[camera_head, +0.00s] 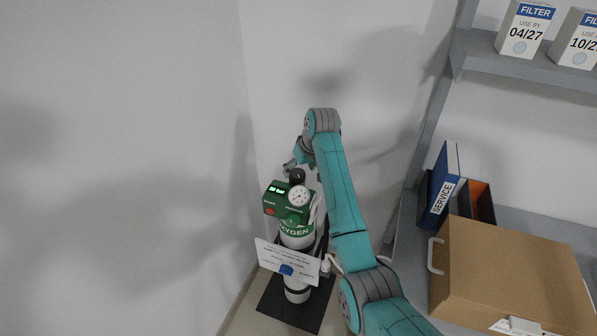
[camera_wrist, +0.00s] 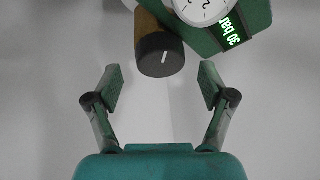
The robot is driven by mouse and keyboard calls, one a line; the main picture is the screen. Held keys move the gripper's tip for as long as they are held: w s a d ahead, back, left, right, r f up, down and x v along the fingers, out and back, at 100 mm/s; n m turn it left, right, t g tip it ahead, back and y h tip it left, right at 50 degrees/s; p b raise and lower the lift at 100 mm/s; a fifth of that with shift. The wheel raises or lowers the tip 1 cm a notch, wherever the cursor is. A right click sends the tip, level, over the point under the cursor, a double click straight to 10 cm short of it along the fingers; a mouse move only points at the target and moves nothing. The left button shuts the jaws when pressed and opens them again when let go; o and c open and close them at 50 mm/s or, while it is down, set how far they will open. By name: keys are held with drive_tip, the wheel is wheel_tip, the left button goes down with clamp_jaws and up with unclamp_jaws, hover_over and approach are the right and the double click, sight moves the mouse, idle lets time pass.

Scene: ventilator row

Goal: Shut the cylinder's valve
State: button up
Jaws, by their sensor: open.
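The oxygen cylinder (camera_head: 296,241) stands upright in the corner, with a green valve head (camera_head: 274,199) on top. A round white gauge (camera_head: 298,196) sits on the head; it also shows in the wrist view (camera_wrist: 203,8). A lit display (camera_wrist: 233,28) there reads 30 bar. The valve's dark knob (camera_wrist: 160,55), with a white mark on its end, sits on a brass-coloured stem (camera_wrist: 149,20). My gripper (camera_wrist: 160,68) is open and empty, its fingers on either side of the knob's near end, apart from it.
A white card (camera_head: 288,262) hangs on the cylinder's front, above a dark base mat (camera_head: 275,302). At right are a shelf (camera_head: 490,68) with filter boxes (camera_head: 523,30), a blue service binder (camera_head: 444,185) and a large brown case (camera_head: 505,265). Bare walls stand close behind the cylinder.

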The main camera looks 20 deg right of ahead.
drive_tip(key=shift+x, duration=0.9)
drive_tip(key=c, duration=1.2)
